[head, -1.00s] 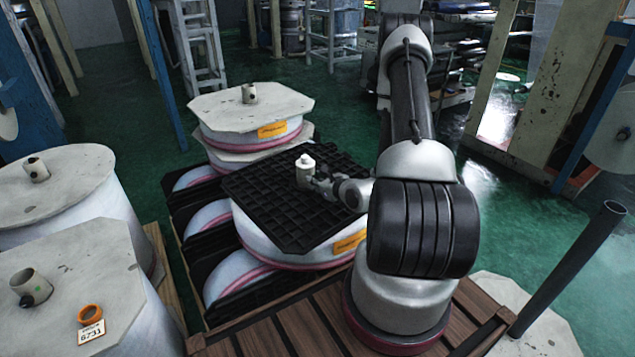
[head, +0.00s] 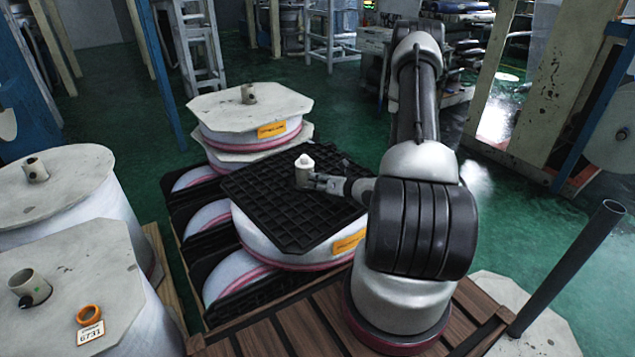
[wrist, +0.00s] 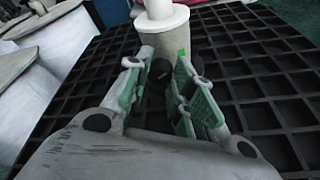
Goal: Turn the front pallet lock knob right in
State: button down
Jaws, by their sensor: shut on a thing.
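The black grid pallet (head: 285,220) lies flat on top of a pink-edged white film roll, and it fills most of the wrist view (wrist: 265,85). A grey core post with a white cap (head: 304,168) stands up through it and also shows at the top of the wrist view (wrist: 162,25). My gripper (head: 316,182) reaches in from the right, low beside the post. In the wrist view my gripper (wrist: 165,62), with green-padded fingers, is shut on a small dark lock knob (wrist: 158,72) on the post's near side. The fingers hide part of the knob, and its depth cannot be told.
Film rolls with bare core tubes stand at the left (head: 60,270) and behind the pallet (head: 250,105). An orange ring (head: 89,314) lies on the front left roll. Green floor is open behind.

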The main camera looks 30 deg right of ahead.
jog(key=m, duration=0.1)
jog(key=m+t+y, duration=0.1)
jog(key=m, duration=0.1)
jog(key=m+y, duration=0.1)
jog(key=m, duration=0.1)
jog(key=shift+d+f, duration=0.15)
jog(key=shift+f, duration=0.1)
dwell(0.4)
jog(key=c, duration=1.2)
grip_release()
